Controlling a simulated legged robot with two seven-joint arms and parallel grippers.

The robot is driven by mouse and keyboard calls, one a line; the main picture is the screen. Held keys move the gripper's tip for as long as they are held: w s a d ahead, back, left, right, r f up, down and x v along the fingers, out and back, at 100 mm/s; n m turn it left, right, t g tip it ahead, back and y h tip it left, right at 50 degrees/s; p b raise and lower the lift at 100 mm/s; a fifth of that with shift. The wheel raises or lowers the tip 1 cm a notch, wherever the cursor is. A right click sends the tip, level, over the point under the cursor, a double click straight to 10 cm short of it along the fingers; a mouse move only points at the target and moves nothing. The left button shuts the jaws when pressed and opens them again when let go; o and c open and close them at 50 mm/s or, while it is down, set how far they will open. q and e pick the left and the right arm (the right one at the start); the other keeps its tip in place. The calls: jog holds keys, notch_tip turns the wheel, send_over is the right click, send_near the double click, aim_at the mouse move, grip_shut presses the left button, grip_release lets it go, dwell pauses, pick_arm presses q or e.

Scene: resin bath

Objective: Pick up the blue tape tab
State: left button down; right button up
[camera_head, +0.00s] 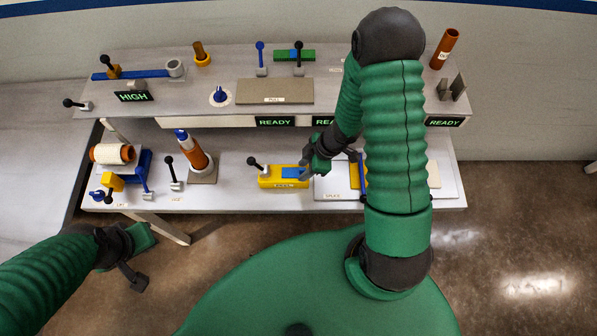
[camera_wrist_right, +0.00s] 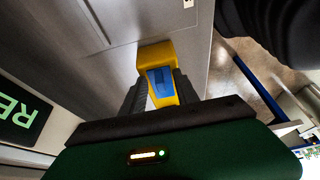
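The blue tape tab (camera_head: 291,173) lies on top of a yellow block (camera_head: 269,182) on the lower shelf. In the right wrist view the blue tab (camera_wrist_right: 160,82) sits on the yellow block (camera_wrist_right: 155,53), between my two dark fingers. My right gripper (camera_head: 305,173) is at the right end of the yellow block, with its fingers apart. Whether the fingers touch the tab cannot be told. My left gripper (camera_head: 134,276) hangs at the lower left, away from the bench, and its opening is unclear.
A black-knobbed lever (camera_head: 257,164) stands at the block's left end. A white panel (camera_head: 333,190) lies right of the block. The upper shelf (camera_head: 205,103) overhangs behind.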

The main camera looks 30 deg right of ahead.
jog(key=shift+w+a, duration=0.1)
jog(key=shift+w, duration=0.1)
jog(key=c, duration=0.4)
jog(key=shift+s+a+r, duration=0.1)
jog(key=shift+a, duration=0.05)
grip_shut()
